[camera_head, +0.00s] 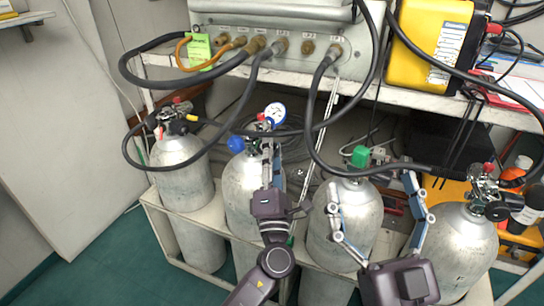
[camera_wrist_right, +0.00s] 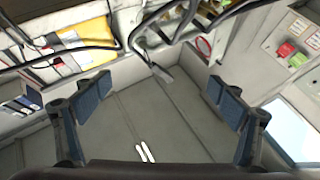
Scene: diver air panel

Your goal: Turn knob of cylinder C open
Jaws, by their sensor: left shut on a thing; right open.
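Four grey cylinders stand in a row in the head view; I cannot read a letter C on any. The far left one (camera_head: 182,165) has a dark valve top. The second (camera_head: 240,190) has a blue knob (camera_head: 236,144) and a gauge (camera_head: 275,114). The third (camera_head: 345,225) has a green knob (camera_head: 361,156). The far right one (camera_head: 458,245) has a black knob (camera_head: 497,211). My left gripper (camera_head: 270,150) is shut at the second cylinder's valve, right of the blue knob; its fingers hide the grip. My right gripper (camera_head: 372,185) is wide open and empty before the third cylinder; it also shows in the wrist view (camera_wrist_right: 160,88).
A grey panel (camera_head: 275,45) with several hose fittings sits on the shelf above. Black hoses (camera_head: 318,110) loop down in front of the cylinders. A yellow case (camera_head: 425,45) stands at the upper right. A low pale rack (camera_head: 160,215) holds the cylinders.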

